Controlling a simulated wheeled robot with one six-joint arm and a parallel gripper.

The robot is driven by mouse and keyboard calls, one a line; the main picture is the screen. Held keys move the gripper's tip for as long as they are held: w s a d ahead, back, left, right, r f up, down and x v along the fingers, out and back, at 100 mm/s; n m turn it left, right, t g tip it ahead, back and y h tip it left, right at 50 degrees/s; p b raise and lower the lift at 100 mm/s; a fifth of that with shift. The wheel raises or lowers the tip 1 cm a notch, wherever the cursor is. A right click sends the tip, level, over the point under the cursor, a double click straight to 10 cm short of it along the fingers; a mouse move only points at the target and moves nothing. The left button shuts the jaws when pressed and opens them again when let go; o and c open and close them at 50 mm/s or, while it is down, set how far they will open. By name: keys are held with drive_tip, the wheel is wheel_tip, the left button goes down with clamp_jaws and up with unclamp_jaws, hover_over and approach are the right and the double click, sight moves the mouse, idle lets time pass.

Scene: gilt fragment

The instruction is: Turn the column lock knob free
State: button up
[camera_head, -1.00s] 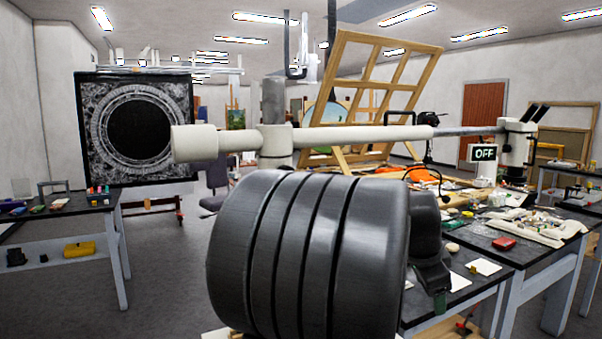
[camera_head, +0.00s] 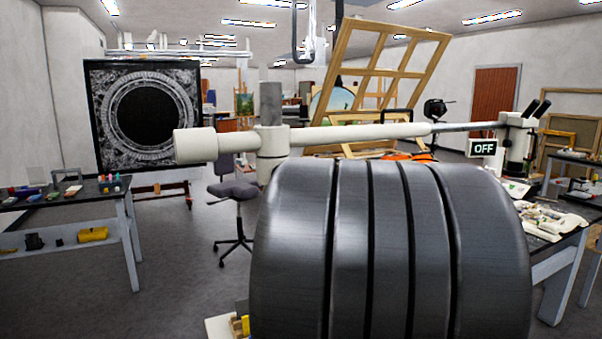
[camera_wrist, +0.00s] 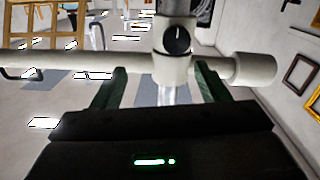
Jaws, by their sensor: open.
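The column lock knob (camera_wrist: 177,40) is a round black dial with a pale line, on the cream collar (camera_wrist: 174,66) where the boom meets the column. The collar also shows in the head view (camera_head: 272,142), but the knob cannot be made out there. My gripper (camera_wrist: 160,74) is open and empty in the wrist view. Its two dark green fingers point toward the collar, one to each side of the knob in the picture. The knob appears apart from and beyond the fingertips. In the head view my fingers are hidden; my large black arm link fills the foreground.
The cream boom (camera_head: 355,133) runs across the view, with a thick end weight (camera_head: 196,146) on the left and a microscope (camera_head: 517,135) on the right. An OFF sign (camera_head: 484,148) stands by the microscope. A grey stool (camera_head: 232,195) stands behind, left of my arm.

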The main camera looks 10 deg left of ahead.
drive_tip(key=w+a+n+y+p, duration=0.1)
drive_tip(key=w+a, duration=0.9)
drive_tip(key=shift+r+g, duration=0.15)
drive_tip(key=shift+g, duration=0.15)
drive_tip(key=shift+d, duration=0.1)
drive_tip(key=c, duration=1)
